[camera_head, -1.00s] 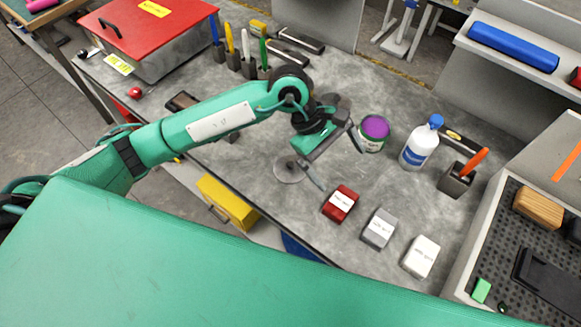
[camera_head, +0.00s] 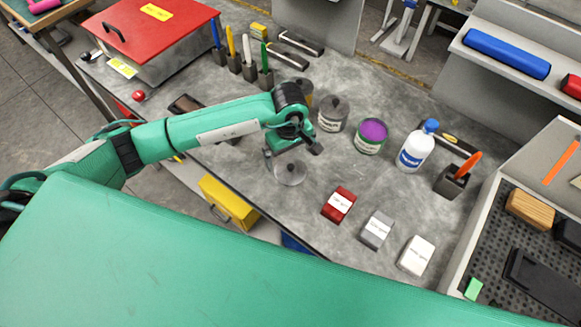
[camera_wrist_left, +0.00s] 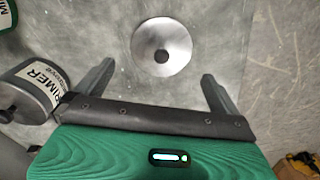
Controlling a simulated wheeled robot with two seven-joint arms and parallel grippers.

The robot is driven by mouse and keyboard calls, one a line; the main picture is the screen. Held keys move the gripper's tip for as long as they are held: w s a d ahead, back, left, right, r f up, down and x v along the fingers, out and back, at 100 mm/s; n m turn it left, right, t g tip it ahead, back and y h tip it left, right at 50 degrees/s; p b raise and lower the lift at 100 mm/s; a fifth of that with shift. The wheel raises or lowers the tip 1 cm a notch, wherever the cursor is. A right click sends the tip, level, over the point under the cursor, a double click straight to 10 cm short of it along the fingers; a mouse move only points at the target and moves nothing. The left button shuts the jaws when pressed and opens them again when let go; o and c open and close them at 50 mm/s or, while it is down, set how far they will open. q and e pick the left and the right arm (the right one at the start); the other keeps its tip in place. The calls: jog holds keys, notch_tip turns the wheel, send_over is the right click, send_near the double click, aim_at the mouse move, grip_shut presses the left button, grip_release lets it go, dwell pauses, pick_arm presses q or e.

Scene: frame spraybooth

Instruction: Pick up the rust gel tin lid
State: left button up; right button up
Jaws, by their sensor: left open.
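A loose round grey lid with a dark knob (camera_head: 290,174) lies flat on the grey bench, and it also shows in the left wrist view (camera_wrist_left: 150,35). I take it for the rust gel tin lid, but no lettering on it is readable. My left gripper (camera_head: 292,154) is just above and behind the lid, partly over it in the head view. In the left wrist view, its two fingers (camera_wrist_left: 158,76) are wide apart, empty, with the lid ahead and between them. My right gripper is out of view.
A red block (camera_head: 339,204) lies to the right. Bench between lid and block is clear.

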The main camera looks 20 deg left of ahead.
aim_at(290, 166)
pick_arm(q)
jog(key=shift+s+d+f+p, duration=0.1)
jog(key=shift+s+f+p, duration=0.05)
jog(key=shift+f+p, duration=0.4)
jog(key=f+p, duration=0.1)
jog(key=f, duration=0.1)
jog(key=f+p, duration=0.1)
jog(key=shift+s+d+f, duration=0.15)
jog(key=shift+s+f, duration=0.05)
jog(key=shift+f, duration=0.2)
jog(key=shift+w+f, duration=0.1)
jog(key=shift+f, duration=0.15)
jog(key=c, duration=0.8)
